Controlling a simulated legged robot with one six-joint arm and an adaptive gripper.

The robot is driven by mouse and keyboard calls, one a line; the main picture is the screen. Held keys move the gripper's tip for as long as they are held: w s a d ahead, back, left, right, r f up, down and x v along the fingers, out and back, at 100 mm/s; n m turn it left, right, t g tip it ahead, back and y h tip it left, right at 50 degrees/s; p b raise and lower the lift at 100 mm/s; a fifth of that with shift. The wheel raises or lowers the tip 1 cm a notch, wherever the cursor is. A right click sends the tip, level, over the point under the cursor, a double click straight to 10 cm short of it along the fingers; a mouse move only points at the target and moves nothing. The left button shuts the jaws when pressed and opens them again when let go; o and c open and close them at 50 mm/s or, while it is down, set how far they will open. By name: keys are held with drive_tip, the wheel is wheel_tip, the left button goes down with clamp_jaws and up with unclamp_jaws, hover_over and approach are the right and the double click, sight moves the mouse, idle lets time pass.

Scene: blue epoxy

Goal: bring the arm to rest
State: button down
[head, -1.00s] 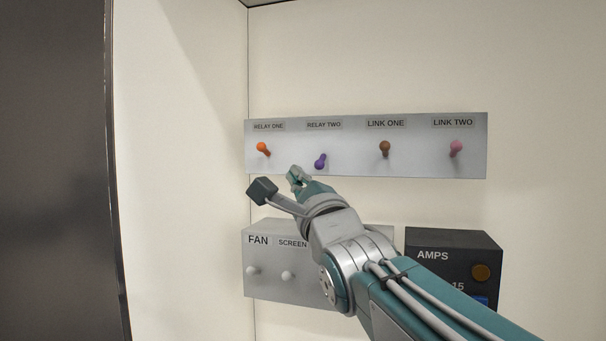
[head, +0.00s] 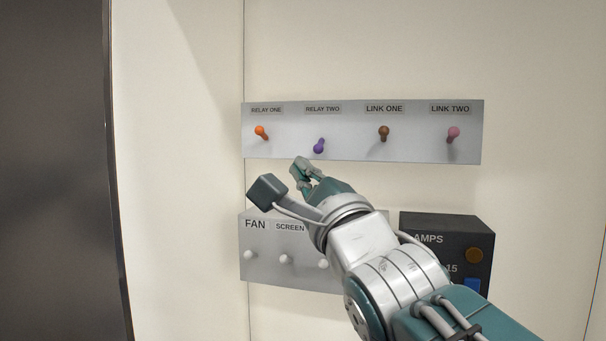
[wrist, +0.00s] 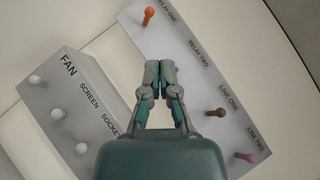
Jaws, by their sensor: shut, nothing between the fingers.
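My gripper (head: 300,169) is shut and empty, in front of the wall just below the upper switch panel (head: 350,152). In the wrist view my gripper (wrist: 160,66) has its fingertips together and partly covers the panel by the RELAY TWO label. The panel carries an orange lever (head: 261,132), a purple lever (head: 319,146), a brown lever (head: 384,132) and a pink lever (head: 453,133). The purple knob sits lower than the others. In the head view the gripper is apart from the levers.
Below is a grey box (head: 262,256) labelled FAN and SCREEN with white knobs, partly hidden by my arm. A black AMPS box (head: 447,224) stands to the right, close to my arm. A dark panel (head: 50,170) edges the left. The wall above is clear.

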drive_tip(key=s+d+f+n+g+h, duration=0.1)
drive_tip(key=d+f+n+g+h, duration=0.25)
drive_tip(key=f, duration=0.75)
drive_tip(key=s+d+f+n+g+h, duration=0.1)
drive_tip(key=d+f+n+g+h, duration=0.3)
drive_tip(key=f, duration=0.7)
drive_tip(key=s+d+f+n+g, duration=0.2)
drive_tip(key=s+f+n+g, duration=0.2)
drive_tip(key=f, duration=0.4)
drive_tip(key=s+d+f+n+g, duration=0.2)
drive_tip(key=s+f+n+g, duration=0.2)
drive_tip(key=s+f+n, duration=0.3)
wheel_tip(320, 180, down, 2)
drive_tip(key=shift+s+d+f, duration=0.15)
drive_tip(key=shift+s+d, duration=0.2)
drive_tip(key=shift+s, duration=0.8)
drive_tip(key=shift+g, duration=0.25)
